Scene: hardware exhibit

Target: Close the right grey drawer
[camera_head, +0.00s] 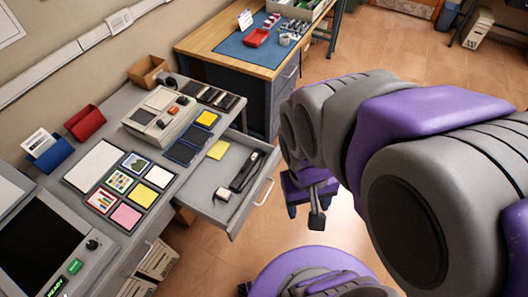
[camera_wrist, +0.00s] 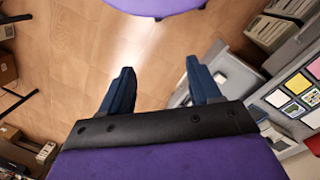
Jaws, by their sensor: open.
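The right grey drawer (camera_head: 208,177) is pulled out from the grey desk (camera_head: 118,98) in the head view. Its pale bar handle (camera_head: 264,191) is on the front, facing right. Inside lie a yellow note pad (camera_head: 218,149), a long black object (camera_head: 247,171) and a small whitish item (camera_head: 222,193). My gripper (camera_head: 313,204) is right of the drawer front, apart from the handle, pointing down. In the wrist view, its two dark blue fingers are spread, with nothing between them (camera_wrist: 160,70). Grey furniture shows behind the right finger; I cannot tell which part is the drawer.
The desk top holds a beige device (camera_head: 160,115), coloured cards and a dark-screened machine (camera_head: 42,240). A wooden workbench (camera_head: 215,55) with a blue mat stands behind. Boxes (camera_head: 158,260) sit below the desk. Open tiled floor lies right of the drawer, around my gripper.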

